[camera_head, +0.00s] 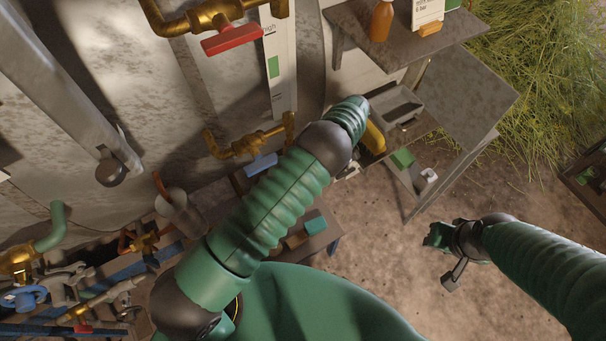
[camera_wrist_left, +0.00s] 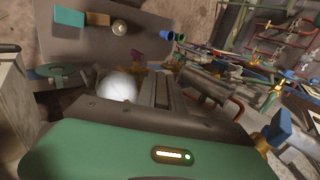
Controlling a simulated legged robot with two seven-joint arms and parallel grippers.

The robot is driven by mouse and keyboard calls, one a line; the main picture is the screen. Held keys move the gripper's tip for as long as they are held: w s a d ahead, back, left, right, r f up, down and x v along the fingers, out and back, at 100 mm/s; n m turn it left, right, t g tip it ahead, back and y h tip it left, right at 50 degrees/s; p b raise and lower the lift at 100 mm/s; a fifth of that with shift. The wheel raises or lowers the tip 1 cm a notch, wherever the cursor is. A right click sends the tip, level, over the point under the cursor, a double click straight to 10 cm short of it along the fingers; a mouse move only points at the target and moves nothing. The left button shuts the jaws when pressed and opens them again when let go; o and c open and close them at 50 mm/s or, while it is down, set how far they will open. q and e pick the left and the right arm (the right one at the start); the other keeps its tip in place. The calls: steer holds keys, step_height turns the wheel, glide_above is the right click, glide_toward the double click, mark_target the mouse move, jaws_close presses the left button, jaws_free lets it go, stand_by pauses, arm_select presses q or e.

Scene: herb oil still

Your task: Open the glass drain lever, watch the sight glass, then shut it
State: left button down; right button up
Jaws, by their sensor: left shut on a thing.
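A red lever (camera_head: 232,39) sits on a brass valve above. A shelf (camera_head: 440,40) with an amber bottle (camera_head: 381,20) stands at the upper right. A low bench (camera_head: 325,241) carries small blocks. Pipes and valves crowd the lower left. Bare ground lies around my right gripper.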

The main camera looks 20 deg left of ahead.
arm_select(q)
steer(key=shift+w+a, duration=0.1)
steer(key=shift+w, duration=0.05)
steer(key=c, duration=1.8)
jaws_free()
steer(key=o, duration=0.3)
steer(key=shift+o, duration=0.2)
steer(key=shift+w+f, duration=0.1)
steer(key=shift+f, duration=0.05)
arm_select(e)
steer(key=shift+w+a+f, duration=0.1)
steer(key=shift+w+a, duration=0.1)
steer(key=shift+w, duration=0.05)
